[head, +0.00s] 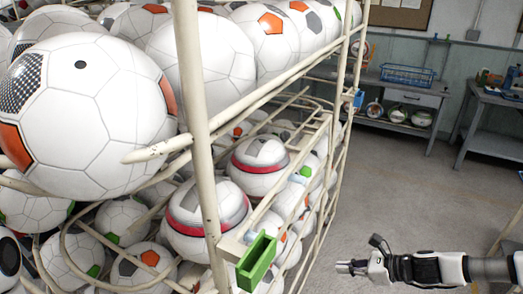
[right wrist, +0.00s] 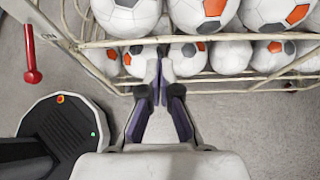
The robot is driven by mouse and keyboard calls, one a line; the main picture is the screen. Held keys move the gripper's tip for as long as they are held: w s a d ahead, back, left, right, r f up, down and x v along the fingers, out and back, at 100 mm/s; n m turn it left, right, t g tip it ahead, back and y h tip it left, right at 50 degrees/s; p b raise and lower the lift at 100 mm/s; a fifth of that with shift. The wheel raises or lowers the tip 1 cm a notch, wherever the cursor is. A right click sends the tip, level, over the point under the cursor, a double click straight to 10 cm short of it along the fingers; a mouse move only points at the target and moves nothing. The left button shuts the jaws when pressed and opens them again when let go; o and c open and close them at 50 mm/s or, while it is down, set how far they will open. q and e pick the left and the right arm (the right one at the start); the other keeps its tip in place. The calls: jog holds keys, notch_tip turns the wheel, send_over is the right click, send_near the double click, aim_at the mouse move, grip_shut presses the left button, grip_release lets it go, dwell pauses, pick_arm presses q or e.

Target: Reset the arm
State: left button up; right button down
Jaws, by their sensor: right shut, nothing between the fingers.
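My right gripper (head: 352,267) comes in from the right edge of the head view, its arm stretched level over the grey floor. Its fingers are together and hold nothing. In the right wrist view the shut fingertips (right wrist: 159,92) point toward the rack's lower rail, with soccer balls just beyond. I cannot tell whether the tips touch the rail. My left gripper does not show.
A cream metal rack (head: 203,150) full of soccer balls (head: 85,115) fills the left. A green box-like part (head: 257,262) sits at its front. A workbench (head: 400,90) stands at the back. The floor (head: 400,200) between is clear. A red handle (right wrist: 31,60) shows in the wrist view.

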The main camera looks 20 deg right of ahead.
jog(key=s+a+f+n+g+h, duration=0.4)
jog(key=s+a+f+n, duration=0.2)
jog(key=s+n, duration=0.3)
jog(key=s+a+f+n+g+h, duration=0.3)
jog(key=s+a+n, duration=0.6)
jog(key=n, duration=0.9)
notch_tip(320, 180, down, 3)
jog(key=shift+s+a+f+g+h, duration=0.15)
jog(key=shift+s+g+h, duration=0.25)
jog(key=shift+g, duration=0.6)
